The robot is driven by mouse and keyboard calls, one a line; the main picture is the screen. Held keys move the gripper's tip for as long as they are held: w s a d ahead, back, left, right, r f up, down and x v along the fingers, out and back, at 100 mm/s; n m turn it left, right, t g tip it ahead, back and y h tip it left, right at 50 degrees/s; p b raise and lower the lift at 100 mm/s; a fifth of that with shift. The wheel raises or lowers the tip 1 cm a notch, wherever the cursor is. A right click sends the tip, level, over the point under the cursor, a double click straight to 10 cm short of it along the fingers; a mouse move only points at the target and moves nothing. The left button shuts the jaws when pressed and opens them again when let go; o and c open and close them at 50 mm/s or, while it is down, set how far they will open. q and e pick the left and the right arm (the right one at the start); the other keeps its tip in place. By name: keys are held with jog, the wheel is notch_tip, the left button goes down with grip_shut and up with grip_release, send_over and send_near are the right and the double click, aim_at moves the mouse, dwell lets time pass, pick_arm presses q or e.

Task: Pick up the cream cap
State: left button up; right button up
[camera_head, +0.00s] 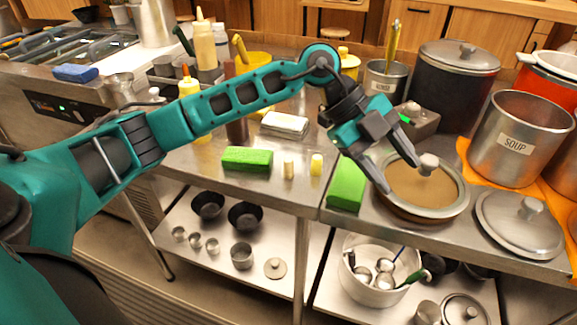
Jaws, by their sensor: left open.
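A small upright cream piece (288,169), which looks like the cream cap, stands on the steel counter (285,193) near its front edge. A similar, yellower small piece (316,164) stands just to its right. My left gripper (400,176) is open and empty, pointing down over the pan of brown food (425,192), well to the right of both small pieces. I cannot tell whether its fingertips touch the pan. My right gripper is not in view.
Green blocks lie left of the small pieces (247,158) and between them and the pan (347,184). A butter-like slab (284,123) lies behind. Bottles (205,45) stand at the back left. A soup pot (521,135) and a lid (520,222) are at right.

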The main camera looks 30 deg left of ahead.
pick_arm(q)
jog(key=w+a+n+y, duration=0.25)
jog(key=a+y, duration=0.25)
jog(key=a, duration=0.6)
notch_tip(320, 180, up, 2)
jog(key=n+y, duration=0.4)
send_over(288, 160)
jog(key=f, duration=0.7)
jog(key=shift+w+d+b, duration=0.1)
jog(key=shift+w+b, duration=0.1)
jog(key=shift+b, duration=0.1)
notch_tip(288, 160, down, 5)
jog(key=shift+s+f, duration=0.15)
jog(key=c, duration=0.8)
